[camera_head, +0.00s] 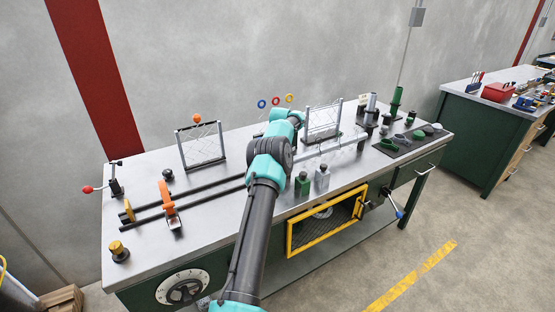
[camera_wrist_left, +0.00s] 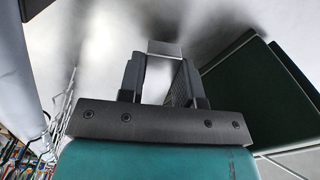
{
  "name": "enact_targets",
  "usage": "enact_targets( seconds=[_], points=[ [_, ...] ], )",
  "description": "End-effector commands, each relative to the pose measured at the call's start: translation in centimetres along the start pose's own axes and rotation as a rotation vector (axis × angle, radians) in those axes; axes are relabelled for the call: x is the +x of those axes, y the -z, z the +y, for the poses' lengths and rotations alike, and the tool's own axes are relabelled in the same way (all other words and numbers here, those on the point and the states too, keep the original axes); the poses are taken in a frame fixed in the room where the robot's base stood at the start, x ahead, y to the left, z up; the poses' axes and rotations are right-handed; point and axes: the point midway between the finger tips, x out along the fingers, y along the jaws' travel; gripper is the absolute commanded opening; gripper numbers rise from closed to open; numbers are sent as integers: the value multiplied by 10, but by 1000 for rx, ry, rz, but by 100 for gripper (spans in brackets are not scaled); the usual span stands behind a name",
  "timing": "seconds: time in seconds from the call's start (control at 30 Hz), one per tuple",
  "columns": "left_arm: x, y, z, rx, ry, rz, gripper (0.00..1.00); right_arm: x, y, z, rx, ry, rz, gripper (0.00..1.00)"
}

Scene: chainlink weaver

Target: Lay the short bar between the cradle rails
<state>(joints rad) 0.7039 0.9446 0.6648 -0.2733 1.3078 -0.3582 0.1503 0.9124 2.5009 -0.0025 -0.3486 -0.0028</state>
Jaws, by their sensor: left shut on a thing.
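My left arm (camera_head: 262,195) reaches over the bench in the head view, and its own links hide the gripper there. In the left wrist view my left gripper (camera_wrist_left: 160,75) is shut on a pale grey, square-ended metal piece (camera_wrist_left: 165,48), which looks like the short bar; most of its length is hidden. Two parallel black rails (camera_head: 196,189) lie along the front left of the bench, with an orange clamp (camera_head: 166,197) on them. I cannot tell for sure whether these are the cradle rails. My right gripper is not in view.
A wire-mesh frame (camera_head: 201,146) stands at the back left, another (camera_head: 323,121) right of my arm. A grey rod (camera_head: 335,150), green and grey bottle-like blocks (camera_head: 302,184) and a dark tray (camera_head: 410,140) occupy the right.

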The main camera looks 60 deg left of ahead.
Motion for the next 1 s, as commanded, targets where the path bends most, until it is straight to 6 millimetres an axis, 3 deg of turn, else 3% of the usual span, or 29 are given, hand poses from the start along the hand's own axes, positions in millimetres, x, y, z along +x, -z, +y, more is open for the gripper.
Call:
enact_targets(
  seconds=[0.2, 0.6, 0.63, 0.87, 1.0],
  points=[
    [20, 6, 8, 10, 1, 1, 0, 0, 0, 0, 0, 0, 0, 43],
    [24, 6, 8, 10, 1, 1, 0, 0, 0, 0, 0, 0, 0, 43],
    [25, 6, 8, 10, 0, -1, 34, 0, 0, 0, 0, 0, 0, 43],
    [24, 6, 8, 10, 0, 0, 56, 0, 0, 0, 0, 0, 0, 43],
    [24, 6, 8, 10, 0, 0, 57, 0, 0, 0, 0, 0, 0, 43]
  ],
)
